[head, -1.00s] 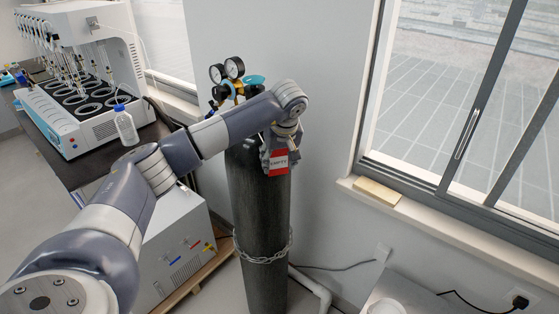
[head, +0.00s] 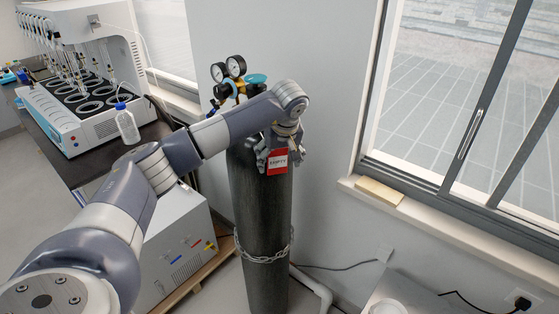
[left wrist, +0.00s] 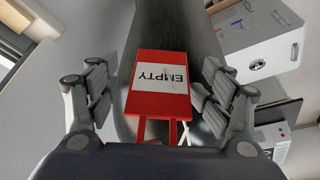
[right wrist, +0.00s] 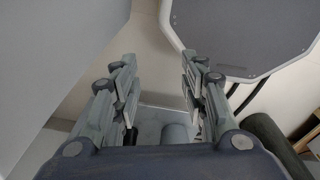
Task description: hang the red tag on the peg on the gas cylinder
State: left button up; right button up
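The red tag (head: 277,167), with a white "EMPTY" label, hangs against the front of the dark gas cylinder (head: 262,215) near its top. In the left wrist view the tag (left wrist: 157,100) appears upside down, with its thin red loop running toward the camera. My left gripper (head: 279,158) is open around the tag, with a finger on each side and gaps between them and the tag. The peg is hidden behind the gripper and tag, so I cannot see the loop's seat on it. My right gripper (right wrist: 158,78) is open and empty, outside the head view.
Gauges (head: 228,69) and a regulator top the cylinder, close behind my left arm. A chain (head: 263,258) circles its lower part. A distiller (head: 95,90) and a bottle (head: 126,124) stand on the dark bench at left. A window (head: 450,110) is at right.

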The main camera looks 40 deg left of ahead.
pick_arm(q)
jog(key=shift+r, duration=0.65)
jog(key=v, duration=1)
jog(key=shift+s+d+r, duration=0.15)
jog(key=shift+s+d, duration=0.05)
jog(key=shift+d, duration=0.05)
